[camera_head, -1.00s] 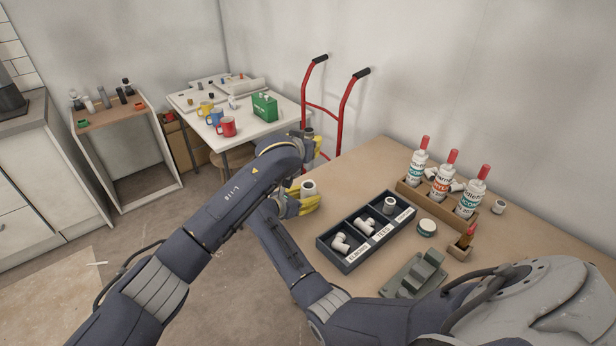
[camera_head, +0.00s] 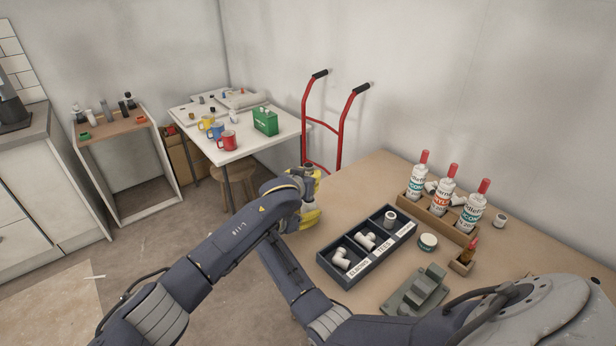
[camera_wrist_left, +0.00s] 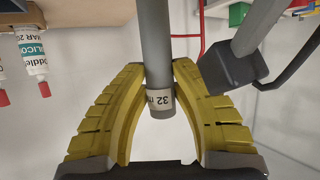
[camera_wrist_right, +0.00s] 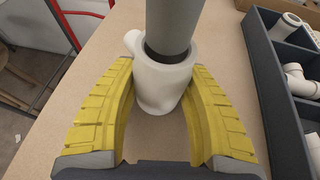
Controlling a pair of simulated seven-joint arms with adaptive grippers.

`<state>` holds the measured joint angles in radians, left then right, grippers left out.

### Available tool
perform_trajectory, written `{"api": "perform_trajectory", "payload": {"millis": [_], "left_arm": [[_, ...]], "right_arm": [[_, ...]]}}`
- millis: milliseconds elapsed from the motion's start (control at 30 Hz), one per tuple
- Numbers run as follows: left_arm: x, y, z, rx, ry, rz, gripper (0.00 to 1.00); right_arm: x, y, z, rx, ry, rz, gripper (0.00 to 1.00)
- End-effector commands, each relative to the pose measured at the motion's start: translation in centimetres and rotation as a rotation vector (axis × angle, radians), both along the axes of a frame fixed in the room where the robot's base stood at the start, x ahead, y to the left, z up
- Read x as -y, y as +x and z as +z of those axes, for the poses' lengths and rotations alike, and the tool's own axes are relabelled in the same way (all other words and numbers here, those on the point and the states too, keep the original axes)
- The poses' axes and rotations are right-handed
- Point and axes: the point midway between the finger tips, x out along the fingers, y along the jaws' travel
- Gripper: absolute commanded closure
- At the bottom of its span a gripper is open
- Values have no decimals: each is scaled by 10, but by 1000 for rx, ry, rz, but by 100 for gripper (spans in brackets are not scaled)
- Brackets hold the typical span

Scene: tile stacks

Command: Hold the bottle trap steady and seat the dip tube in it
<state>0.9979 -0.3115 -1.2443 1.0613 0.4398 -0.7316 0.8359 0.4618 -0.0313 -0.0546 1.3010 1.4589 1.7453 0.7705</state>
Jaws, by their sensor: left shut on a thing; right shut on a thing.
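The dip tube, a grey pipe with a "32" label, shows in the left wrist view (camera_wrist_left: 155,50) and the right wrist view (camera_wrist_right: 173,25). My left gripper (camera_wrist_left: 160,90) is shut on it near the labelled end. My right gripper (camera_wrist_right: 163,100) is shut on the bottle trap (camera_wrist_right: 155,88), a white cup-like body with a side stub, upright above the table. The tube's lower end is in the trap's mouth, with a dark gap around it; how deep I cannot tell.
A dark divided tray (camera_head: 335,272) of white fittings stands right of the grippers. A red hand truck (camera_head: 343,130) stands behind.

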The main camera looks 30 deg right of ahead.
Motion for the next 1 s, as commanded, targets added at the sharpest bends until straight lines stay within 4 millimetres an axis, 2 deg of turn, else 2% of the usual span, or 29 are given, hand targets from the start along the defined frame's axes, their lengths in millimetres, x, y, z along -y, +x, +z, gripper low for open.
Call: {"api": "perform_trajectory", "payload": {"millis": [667,700,833,1000], "left_arm": [[0,0,-14,-3,1,1,100],[-1,0,-15,-4,2,2,70],[-1,0,-16,-6,4,3,55],[-2,0,-18,-8,6,4,53]], "right_arm": [[-1,-1,-1,-2,3,-1,88],[-1,-1,-1,-2,3,-1,88],[-1,-1,-1,-1,4,-1,88],[-1,0,-1,-1,4,-1,88]]}}
